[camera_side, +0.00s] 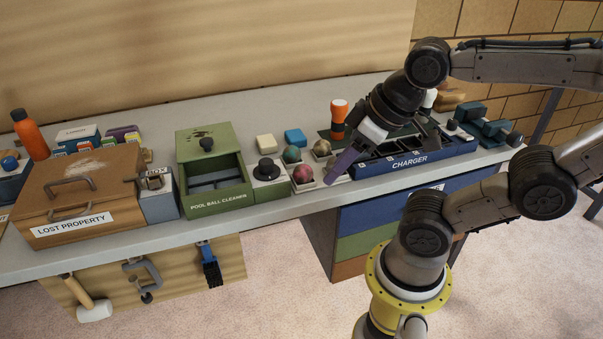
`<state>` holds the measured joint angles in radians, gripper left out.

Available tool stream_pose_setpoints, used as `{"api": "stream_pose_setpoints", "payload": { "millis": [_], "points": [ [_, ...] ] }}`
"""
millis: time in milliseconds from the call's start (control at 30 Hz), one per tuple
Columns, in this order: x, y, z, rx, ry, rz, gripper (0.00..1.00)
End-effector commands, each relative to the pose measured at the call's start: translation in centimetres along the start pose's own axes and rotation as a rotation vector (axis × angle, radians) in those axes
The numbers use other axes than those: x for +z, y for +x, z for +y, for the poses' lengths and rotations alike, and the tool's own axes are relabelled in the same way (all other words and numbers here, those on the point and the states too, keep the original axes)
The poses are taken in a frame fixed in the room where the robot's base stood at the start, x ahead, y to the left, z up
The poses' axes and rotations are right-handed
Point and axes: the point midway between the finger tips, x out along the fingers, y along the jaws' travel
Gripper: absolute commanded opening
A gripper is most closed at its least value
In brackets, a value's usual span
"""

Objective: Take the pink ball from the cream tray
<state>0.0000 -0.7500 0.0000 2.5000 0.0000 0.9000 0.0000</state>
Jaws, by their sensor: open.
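The pink ball (304,174) is dark pink and mottled, and sits in the front part of the cream tray (296,187), at the middle of the bench. A green ball (291,154) and a tan ball (321,147) sit behind it in the same area. My gripper (378,158) is open, above the bench to the right of the pink ball. Its purple finger slants down toward the ball's right side. I cannot tell if that finger touches the tray. The gap between the fingers looks empty. The finger and arm hide part of the area behind.
A green pool ball cleaner box (216,203) and a small box with a black knob (267,181) stand left. A blue charger (420,158) lies right, beneath my gripper. An orange-topped bottle (338,110) stands behind. The bench's front edge is close to the tray.

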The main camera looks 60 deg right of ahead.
Motion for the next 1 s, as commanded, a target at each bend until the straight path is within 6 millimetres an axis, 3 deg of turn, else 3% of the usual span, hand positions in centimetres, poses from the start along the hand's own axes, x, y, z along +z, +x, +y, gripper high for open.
{"api": "stream_pose_setpoints", "payload": {
  "millis": [100,367,767,867,1000],
  "points": [
    [0.0,0.0,0.0,0.000,0.000,0.000,0.50],
    [0.0,0.0,0.0,0.000,0.000,0.000,0.97],
    [0.1,0.0,0.0,0.000,-0.068,-0.003,0.97],
    [0.0,-0.3,0.1,0.004,-0.217,-0.008,0.97],
    [-1.8,-1.3,0.6,0.017,-0.534,-0.027,0.97]
  ]
}}
